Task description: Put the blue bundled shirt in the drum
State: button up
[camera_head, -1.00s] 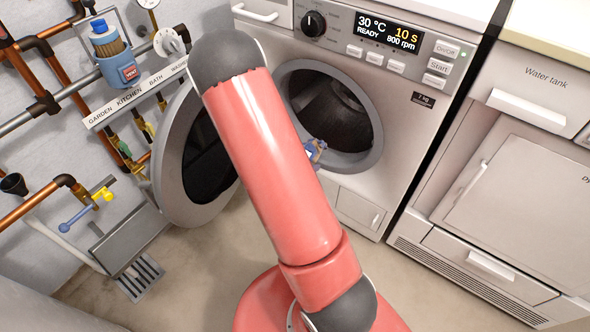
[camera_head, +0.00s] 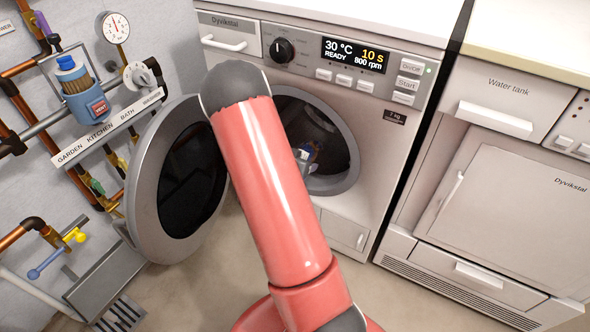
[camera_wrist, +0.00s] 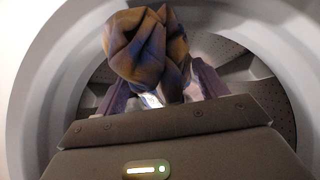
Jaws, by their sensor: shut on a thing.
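My gripper (camera_wrist: 172,92) is shut on the bundled shirt (camera_wrist: 146,45), a knotted cloth that looks blue with brown-gold patches in the wrist view. The bundle hangs at the fingertips in front of the drum (camera_wrist: 220,50), framed by the grey door ring. In the head view my gripper (camera_head: 308,155) shows small at the round door opening, partly behind my red arm. The drum (camera_head: 315,128) is dark inside, and the shirt is hard to make out there. I cannot tell exactly how deep the bundle is.
The washer door (camera_head: 180,180) stands wide open to the left. The washer (camera_head: 365,110) display reads 30 °C, READY. A dryer (camera_head: 510,200) stands to the right. Pipes and a valve label board (camera_head: 110,128) are on the left wall. The opening's rim (camera_wrist: 45,90) surrounds my gripper.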

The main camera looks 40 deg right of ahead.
jog(key=w+d+p, duration=0.1)
jog(key=w+d, duration=0.4)
jog(key=d, duration=0.7)
jog(key=shift+w+d, duration=0.2)
jog(key=shift+d, duration=0.2)
jog(key=o, duration=1.3)
jog(key=shift+c, duration=0.2)
jog(key=v, duration=0.7)
jog(key=shift+s+a+r+p, duration=0.2)
jog(key=shift+a+r+p, duration=0.05)
jog(key=shift+a+p, duration=0.05)
